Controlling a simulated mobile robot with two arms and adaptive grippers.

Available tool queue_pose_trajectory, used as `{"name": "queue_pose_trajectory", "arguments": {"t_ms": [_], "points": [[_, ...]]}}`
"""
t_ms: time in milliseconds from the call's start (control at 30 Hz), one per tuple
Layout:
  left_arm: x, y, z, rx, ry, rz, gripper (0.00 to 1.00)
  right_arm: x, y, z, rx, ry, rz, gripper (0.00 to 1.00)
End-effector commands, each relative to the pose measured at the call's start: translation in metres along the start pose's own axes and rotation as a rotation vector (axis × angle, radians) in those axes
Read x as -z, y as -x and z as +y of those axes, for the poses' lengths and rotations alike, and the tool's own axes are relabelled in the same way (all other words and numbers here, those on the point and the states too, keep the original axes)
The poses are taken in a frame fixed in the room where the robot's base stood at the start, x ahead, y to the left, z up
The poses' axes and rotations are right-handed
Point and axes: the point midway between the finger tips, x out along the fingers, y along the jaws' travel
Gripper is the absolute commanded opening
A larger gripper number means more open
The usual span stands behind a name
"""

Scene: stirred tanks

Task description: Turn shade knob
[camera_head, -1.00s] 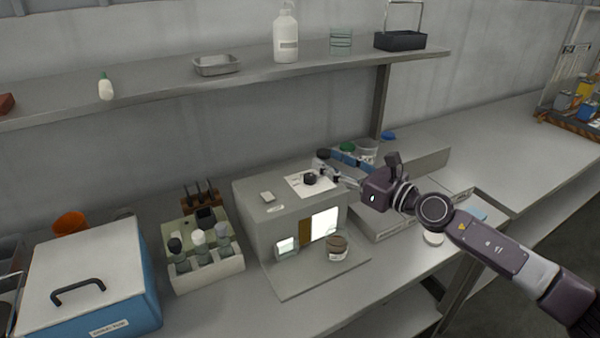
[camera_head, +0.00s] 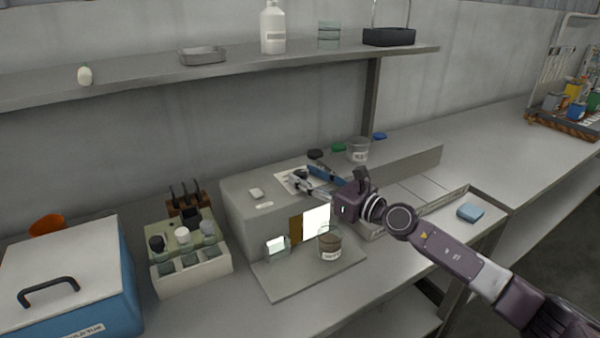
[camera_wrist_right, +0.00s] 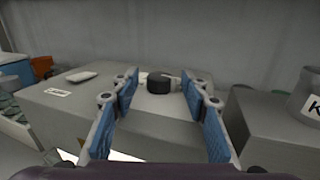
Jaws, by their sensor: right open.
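The shade knob (camera_head: 299,174) is a short black round knob on a white label on top of a grey box (camera_head: 243,221). My right gripper (camera_head: 297,184) comes in from the right at the box top, with its fingers beside the knob. In the right wrist view the knob (camera_wrist_right: 159,83) shows between the two open, blue-padded fingers. I cannot tell whether either finger touches it. The box front has a bright white window (camera_head: 316,216). My left gripper is not in view.
A vial rack (camera_head: 191,272) and a blue box (camera_head: 75,285) are to the left. A shelf (camera_head: 215,70) runs above. The far-right bench is mostly clear.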

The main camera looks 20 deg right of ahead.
Motion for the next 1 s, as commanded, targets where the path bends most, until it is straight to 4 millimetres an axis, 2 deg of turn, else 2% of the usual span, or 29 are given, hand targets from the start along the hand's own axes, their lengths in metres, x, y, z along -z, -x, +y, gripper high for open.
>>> {"name": "queue_pose_trajectory", "arguments": {"t_ms": [33,200,533,900,1000], "points": [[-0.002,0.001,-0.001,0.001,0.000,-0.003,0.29,-0.001,-0.008,0.000,0.000,-0.001,-0.003,0.42],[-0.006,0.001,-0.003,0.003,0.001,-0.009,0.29,0.000,-0.022,0.000,0.001,-0.001,-0.001,0.42],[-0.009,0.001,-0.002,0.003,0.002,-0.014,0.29,0.001,-0.025,0.000,0.000,0.001,0.000,0.42],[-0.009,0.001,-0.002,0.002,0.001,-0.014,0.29,0.001,-0.025,0.000,0.000,0.000,0.000,0.01],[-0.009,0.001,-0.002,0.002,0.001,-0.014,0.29,0.000,-0.025,0.000,0.001,0.000,0.000,0.00]]}}
